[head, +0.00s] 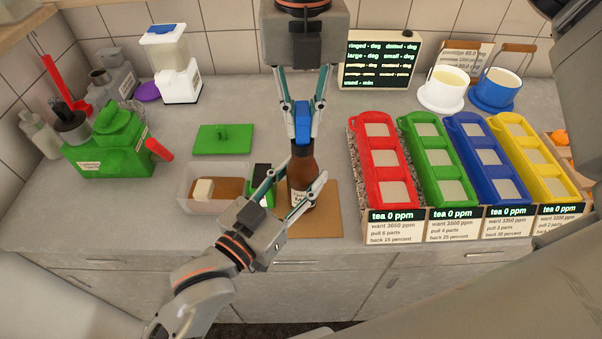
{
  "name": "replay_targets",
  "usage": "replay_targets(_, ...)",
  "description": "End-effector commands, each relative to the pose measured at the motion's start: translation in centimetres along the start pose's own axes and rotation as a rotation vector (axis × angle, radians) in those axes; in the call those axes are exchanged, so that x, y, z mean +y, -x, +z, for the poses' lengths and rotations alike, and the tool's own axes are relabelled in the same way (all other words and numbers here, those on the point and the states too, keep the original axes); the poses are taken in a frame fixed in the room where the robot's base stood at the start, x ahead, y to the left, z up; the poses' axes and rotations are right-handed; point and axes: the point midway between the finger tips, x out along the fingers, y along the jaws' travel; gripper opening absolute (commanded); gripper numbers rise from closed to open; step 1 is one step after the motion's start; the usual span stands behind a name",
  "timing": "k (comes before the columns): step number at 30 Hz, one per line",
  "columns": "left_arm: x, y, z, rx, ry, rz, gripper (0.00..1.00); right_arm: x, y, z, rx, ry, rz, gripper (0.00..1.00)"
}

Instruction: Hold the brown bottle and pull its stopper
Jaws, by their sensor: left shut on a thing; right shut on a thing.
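The brown bottle (301,170) stands upright on a tan board (325,222) near the front of the counter, with a pale label on its lower front. My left gripper (299,188) comes in from the lower left and is shut on the bottle's body, one finger on each side. The blue stopper (302,122) sits at the bottle's top. My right gripper (302,132) reaches down from above and is shut on the stopper, its fingers on both sides. I cannot tell whether there is any gap between stopper and neck.
A clear tub (218,173) with a brown filling stands left of the bottle, a small dark item (262,178) between them. Red (380,160), green (437,160), blue and yellow trays stand close on the right. A green lid (222,140) lies behind the tub.

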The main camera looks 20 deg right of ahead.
Motion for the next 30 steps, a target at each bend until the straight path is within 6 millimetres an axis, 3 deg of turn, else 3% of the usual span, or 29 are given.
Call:
replay_targets(14, 0.0, 0.0, 0.0, -0.001, 0.000, 0.000, 0.12, 0.0, 0.2, 0.0, -0.001, -0.001, 0.000, 0.00)
replay_targets(30, 0.0, 0.0, 0.1, -0.001, 0.000, 0.000, 0.12, 0.0, 2.1, 0.0, -0.001, -0.001, 0.001, 0.00)
